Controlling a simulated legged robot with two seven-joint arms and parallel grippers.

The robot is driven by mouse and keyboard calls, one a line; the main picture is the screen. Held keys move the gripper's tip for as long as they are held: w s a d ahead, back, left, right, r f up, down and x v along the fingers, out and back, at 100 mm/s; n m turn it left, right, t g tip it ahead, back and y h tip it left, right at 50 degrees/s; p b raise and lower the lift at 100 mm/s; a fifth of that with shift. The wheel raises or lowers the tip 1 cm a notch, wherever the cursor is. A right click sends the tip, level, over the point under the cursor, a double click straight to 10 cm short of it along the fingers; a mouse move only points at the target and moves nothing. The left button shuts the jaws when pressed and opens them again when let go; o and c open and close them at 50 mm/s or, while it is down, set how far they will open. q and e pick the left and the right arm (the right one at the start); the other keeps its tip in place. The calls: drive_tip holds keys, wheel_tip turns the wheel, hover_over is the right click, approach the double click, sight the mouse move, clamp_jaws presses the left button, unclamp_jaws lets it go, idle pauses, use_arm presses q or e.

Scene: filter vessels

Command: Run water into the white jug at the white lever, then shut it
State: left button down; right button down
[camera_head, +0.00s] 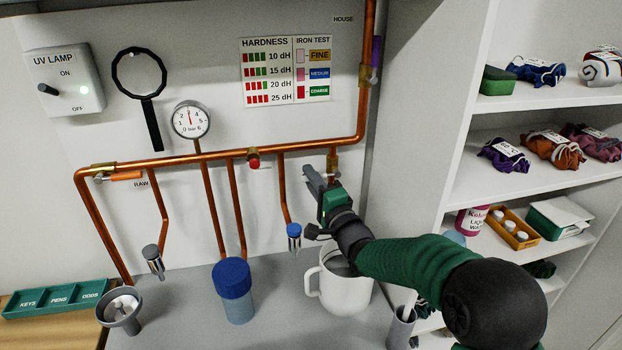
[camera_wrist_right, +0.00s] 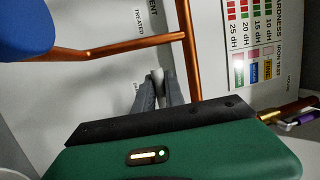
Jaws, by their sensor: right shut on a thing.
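The white jug (camera_head: 342,288) stands upright on the grey counter, its handle to the left. My right arm and gripper cover part of its mouth, so I cannot tell whether there is water in it. My right gripper (camera_head: 314,176) is at the copper pipework above the jug. It is shut on a small pale piece, the white lever (camera_wrist_right: 157,78), which shows between the fingertips in the right wrist view. The gripper hides the lever in the head view. I see no running water. My left gripper is not in view.
A blue-tipped spout (camera_head: 293,236) hangs just left of the jug. A blue-lidded filter vessel (camera_head: 233,290) stands further left. A red knob (camera_head: 254,158) and an orange lever (camera_head: 127,175) sit on the pipe. A grey cup (camera_head: 400,325) stands right of the jug.

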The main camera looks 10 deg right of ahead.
drive_tip(key=shift+a+f, duration=0.1)
drive_tip(key=shift+f, duration=0.3)
drive_tip(key=c, duration=1.4)
unclamp_jaws()
drive_tip(key=shift+r, duration=0.15)
drive_tip(key=b+v, duration=0.1)
drive_tip(key=v, duration=1.5)
drive_tip(key=shift+s, duration=0.35)
